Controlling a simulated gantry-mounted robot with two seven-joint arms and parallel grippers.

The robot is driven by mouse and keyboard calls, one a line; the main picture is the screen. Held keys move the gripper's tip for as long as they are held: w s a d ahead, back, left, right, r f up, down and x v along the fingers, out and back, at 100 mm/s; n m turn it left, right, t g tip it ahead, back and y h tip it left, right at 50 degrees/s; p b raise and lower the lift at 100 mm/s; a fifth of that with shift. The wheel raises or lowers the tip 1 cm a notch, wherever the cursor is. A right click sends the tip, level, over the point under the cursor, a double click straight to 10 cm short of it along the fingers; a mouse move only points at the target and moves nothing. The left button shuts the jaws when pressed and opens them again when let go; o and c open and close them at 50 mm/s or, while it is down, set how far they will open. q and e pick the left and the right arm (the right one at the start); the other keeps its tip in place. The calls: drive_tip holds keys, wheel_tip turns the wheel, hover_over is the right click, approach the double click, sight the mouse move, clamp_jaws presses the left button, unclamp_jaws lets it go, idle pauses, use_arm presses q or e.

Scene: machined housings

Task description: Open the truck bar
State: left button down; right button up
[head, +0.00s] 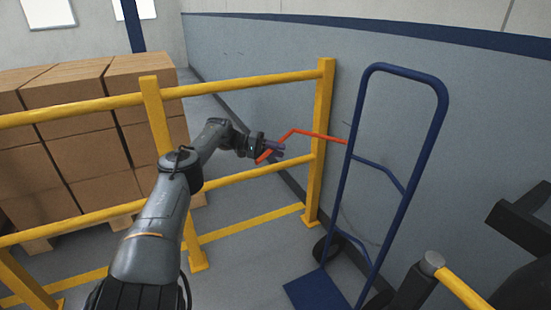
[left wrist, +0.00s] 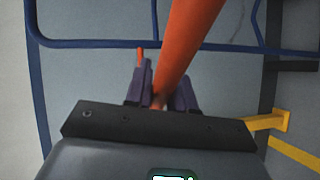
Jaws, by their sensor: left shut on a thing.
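The truck bar is a thin red-orange bent bar (head: 318,134) that runs left from the upright of a blue hand truck (head: 354,110). My left gripper (head: 274,149) is at the bar's free left end, in front of the yellow fence. Its purple fingers are shut on the bar. In the left wrist view the bar (left wrist: 190,40) passes between the two fingers (left wrist: 163,88) and hides part of them. The hand truck stands upright near the grey wall. My right gripper cannot be made out.
A yellow fence (head: 240,82) stands behind my left arm, with stacked cardboard boxes (head: 95,150) beyond it. The hand truck's blue foot plate (head: 318,287) is on the floor. A dark post with a yellow rail (head: 462,290) is at lower right, with unclear dark shapes beside it.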

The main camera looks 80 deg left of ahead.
idle(0.4)
use_arm(q)
drive_tip(key=c, duration=1.1)
unclamp_jaws()
drive_tip(key=shift+o, duration=0.2)
drive_tip(key=shift+a, duration=0.1)
drive_tip(key=shift+s+a+r, duration=0.1)
drive_tip(key=shift+s, duration=0.2)
drive_tip(key=p+v, duration=0.2)
drive_tip(key=v, duration=0.8)
drive_tip(key=shift+p, duration=0.35)
